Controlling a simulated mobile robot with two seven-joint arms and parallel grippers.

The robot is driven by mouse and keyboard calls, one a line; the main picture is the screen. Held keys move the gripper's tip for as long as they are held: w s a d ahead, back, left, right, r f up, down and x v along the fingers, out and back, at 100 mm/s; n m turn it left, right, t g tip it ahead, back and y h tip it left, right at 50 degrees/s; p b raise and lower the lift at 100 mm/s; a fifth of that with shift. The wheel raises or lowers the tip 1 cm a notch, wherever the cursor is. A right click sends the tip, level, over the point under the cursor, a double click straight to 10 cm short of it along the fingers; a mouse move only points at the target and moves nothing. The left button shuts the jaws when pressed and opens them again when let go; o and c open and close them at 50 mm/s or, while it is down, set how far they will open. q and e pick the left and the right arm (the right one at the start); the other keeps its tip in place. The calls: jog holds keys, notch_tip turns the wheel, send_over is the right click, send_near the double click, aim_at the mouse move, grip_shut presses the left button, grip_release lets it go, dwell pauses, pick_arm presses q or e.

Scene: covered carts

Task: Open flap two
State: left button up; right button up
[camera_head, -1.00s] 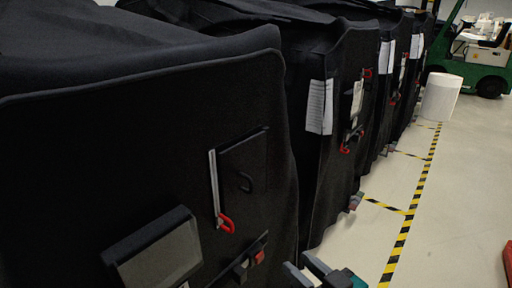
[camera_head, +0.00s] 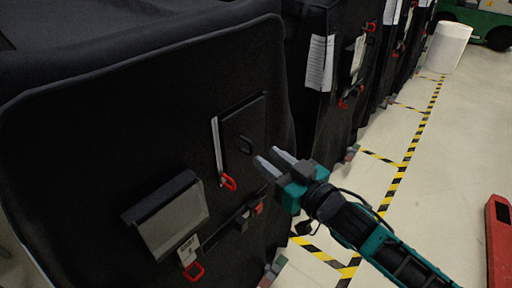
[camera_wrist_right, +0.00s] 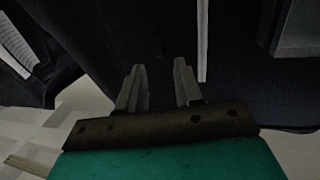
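A black fabric cart cover (camera_head: 80,130) fills the left of the head view. On it is a dark rectangular flap (camera_head: 253,122) with a black loop handle (camera_head: 242,145), a pale strip (camera_head: 217,145) along its left edge and a red loop (camera_head: 228,183) below. The flap looks closed. Lower left is a box-like flap with a grey panel (camera_head: 172,222) and a red loop (camera_head: 194,271). I cannot tell which is flap two. My right gripper (camera_head: 267,159) is open and empty, right of the loop handle. Its spread fingers (camera_wrist_right: 158,70) and the pale strip (camera_wrist_right: 202,38) show in the wrist view. My left gripper is not in view.
More covered carts (camera_head: 365,65) stand in a row behind, one with a white paper label (camera_head: 319,63). A white bin (camera_head: 447,47), a green vehicle (camera_head: 490,30) and a red object (camera_head: 498,240) are at the right. Floor with yellow-black tape (camera_head: 402,170) lies open there.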

jog(key=shift+x, duration=2.7)
jog(key=shift+c, duration=0.3)
grip_shut()
